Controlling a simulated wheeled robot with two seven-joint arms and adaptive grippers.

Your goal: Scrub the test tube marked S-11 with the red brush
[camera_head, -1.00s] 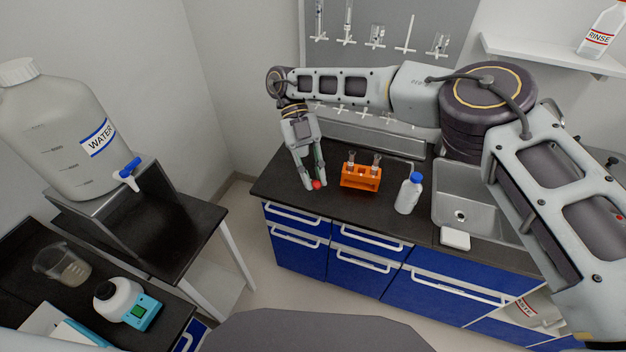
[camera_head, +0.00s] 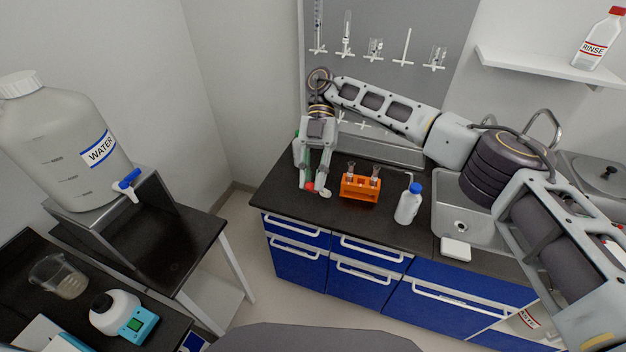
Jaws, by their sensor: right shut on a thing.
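My right gripper (camera_head: 314,187) hangs fingers-down over the left part of the dark counter, left of the orange rack. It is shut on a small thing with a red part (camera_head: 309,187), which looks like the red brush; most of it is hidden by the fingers. A small pale round part (camera_head: 326,194) shows beside the fingertips. The orange test tube rack (camera_head: 360,188) stands on the counter and holds test tubes, one at the left (camera_head: 351,168) and one at the right (camera_head: 376,170). No S-11 mark is readable. My left gripper is not in view.
A white bottle with a blue cap (camera_head: 408,206) stands right of the rack, before the sink (camera_head: 450,212). Glassware hangs on the grey pegboard (camera_head: 390,25) behind. A water tank (camera_head: 62,150), a beaker (camera_head: 60,276) and a blue device (camera_head: 140,325) stand at the left.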

